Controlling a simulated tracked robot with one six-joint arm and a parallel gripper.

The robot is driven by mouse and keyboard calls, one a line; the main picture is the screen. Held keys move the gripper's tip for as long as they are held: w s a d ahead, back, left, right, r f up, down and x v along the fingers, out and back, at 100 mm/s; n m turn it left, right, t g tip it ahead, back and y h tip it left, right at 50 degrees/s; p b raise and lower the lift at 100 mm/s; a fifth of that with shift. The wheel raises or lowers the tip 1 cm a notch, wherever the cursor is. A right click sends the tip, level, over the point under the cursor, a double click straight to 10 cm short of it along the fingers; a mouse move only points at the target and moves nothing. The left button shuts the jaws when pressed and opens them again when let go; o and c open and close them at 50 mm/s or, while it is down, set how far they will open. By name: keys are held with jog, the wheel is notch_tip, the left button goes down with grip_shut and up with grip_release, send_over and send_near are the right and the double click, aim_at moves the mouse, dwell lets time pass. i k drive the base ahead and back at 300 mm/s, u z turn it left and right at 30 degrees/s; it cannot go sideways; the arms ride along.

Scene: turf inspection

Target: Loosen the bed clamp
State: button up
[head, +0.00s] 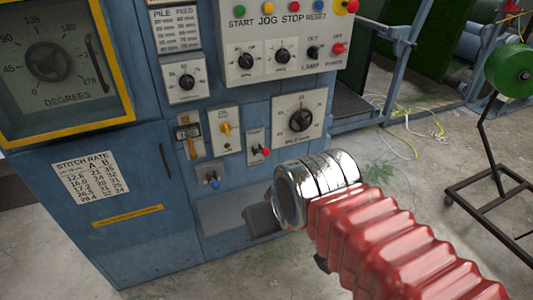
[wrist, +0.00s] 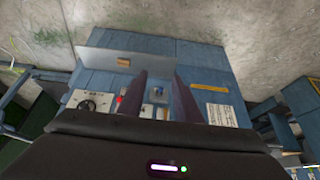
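The blue machine cabinet carries several small controls in the head view, and their labels are too small to read, so I cannot tell which is the bed clamp. A blue-tipped lever (head: 214,183) sits on a low plate. A red-tipped lever (head: 264,151) is to its right, a yellow switch (head: 226,129) above, and a yellow-handled lever (head: 190,143) at upper left. In the wrist view, my gripper (wrist: 160,76) has two dark fingers apart with nothing between them. The blue-tipped lever (wrist: 157,91) shows beyond, in the gap between the fingers.
A large round dial knob (head: 300,119) is on the right panel. A button panel (head: 280,55) is above, a degrees gauge (head: 50,62) at upper left. A blue ledge (head: 225,208) juts out below the controls. A wheeled stand (head: 490,190) with a green spool is at right.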

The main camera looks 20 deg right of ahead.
aim_at(265, 152)
jog(key=k, duration=0.65)
jog(key=z, duration=0.1)
jog(key=i, duration=1.65)
jog(key=u, duration=0.65)
